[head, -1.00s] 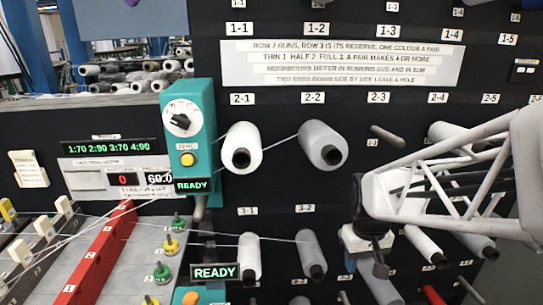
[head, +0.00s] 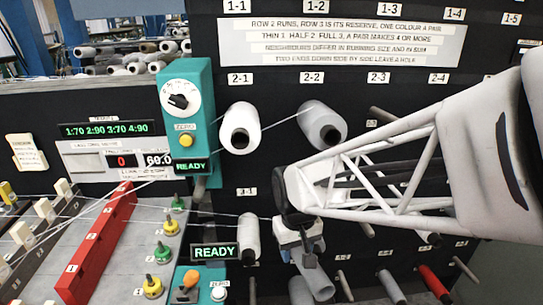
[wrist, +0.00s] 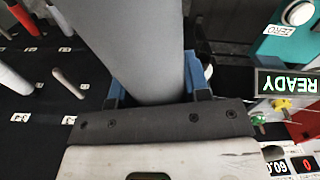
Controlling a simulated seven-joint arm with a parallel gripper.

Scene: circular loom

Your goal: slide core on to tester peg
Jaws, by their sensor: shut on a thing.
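My gripper (head: 305,248) is shut on a plain grey core (wrist: 135,45), in front of the rack near the row 3 pegs. In the wrist view the blue fingers grip both sides of the core, which runs up out of frame. In the head view the core (head: 319,280) hangs below the gripper, partly hidden. The teal tester (head: 188,100) with a dial and yellow button stands to the left and reads READY. A short grey peg (head: 199,190) shows below it; I cannot tell whether this is the tester peg. The core is apart from it.
A white spool (head: 240,128) and a grey spool (head: 322,125) sit on row 2. A white row 3 spool (head: 249,238) stands between tester and gripper, with threads running left. A second READY display (head: 214,252) is below. A red rail (head: 98,243) lies left.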

